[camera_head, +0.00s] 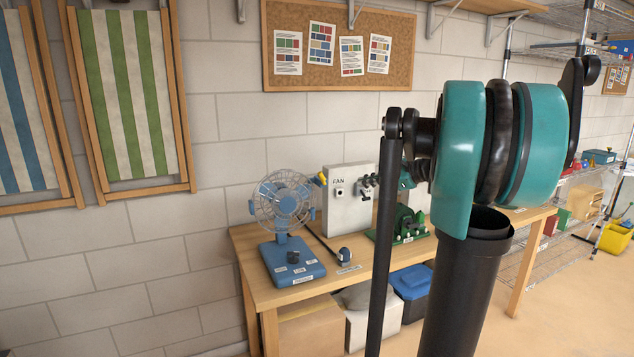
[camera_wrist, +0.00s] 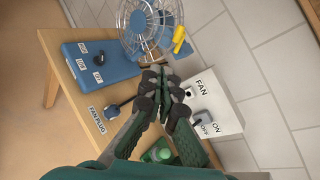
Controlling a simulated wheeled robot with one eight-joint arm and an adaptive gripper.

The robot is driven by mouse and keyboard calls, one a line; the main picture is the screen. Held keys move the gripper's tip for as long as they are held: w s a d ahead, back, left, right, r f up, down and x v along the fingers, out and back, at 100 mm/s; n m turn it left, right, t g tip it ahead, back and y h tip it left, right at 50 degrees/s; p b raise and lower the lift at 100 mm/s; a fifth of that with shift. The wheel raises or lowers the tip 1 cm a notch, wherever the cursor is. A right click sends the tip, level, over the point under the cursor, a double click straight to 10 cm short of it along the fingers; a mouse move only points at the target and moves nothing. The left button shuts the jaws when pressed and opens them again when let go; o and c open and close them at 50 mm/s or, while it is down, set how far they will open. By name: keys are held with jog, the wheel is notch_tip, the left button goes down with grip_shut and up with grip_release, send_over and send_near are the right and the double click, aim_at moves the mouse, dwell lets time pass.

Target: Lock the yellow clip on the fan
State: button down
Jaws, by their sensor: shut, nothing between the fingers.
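The fan (camera_head: 283,202) has a wire cage and a blue base (camera_head: 292,262) and stands on the wooden bench. The fan cage (camera_wrist: 148,25) is at the top of the wrist view. The yellow clip (camera_wrist: 180,33) sits beside a blue tab at the cage's right edge; whether it is latched cannot be told. In the head view the clip (camera_head: 322,180) is a small yellow spot right of the cage. My gripper (camera_wrist: 162,78) is shut and empty, below and left of the clip in the wrist view. It also shows at the white box (camera_head: 371,181) in the head view.
The white box (camera_head: 345,205) labelled FAN, with an ON/OFF switch, stands right of the fan, close by my gripper. A dark plug (camera_wrist: 112,111) lies on the bench (camera_head: 258,296). A green machine (camera_head: 405,222) stands right of the box. The wall is close behind.

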aim_at(322, 179)
jog(key=r, duration=0.2)
jog(key=r+m, duration=0.1)
jog(key=shift+w+d+r+t+y, duration=0.15)
jog(key=shift+w+d+t+y, duration=0.1)
jog(key=shift+d+t+y, duration=0.15)
jog(key=shift+a, duration=0.1)
jog(key=x, duration=1.4)
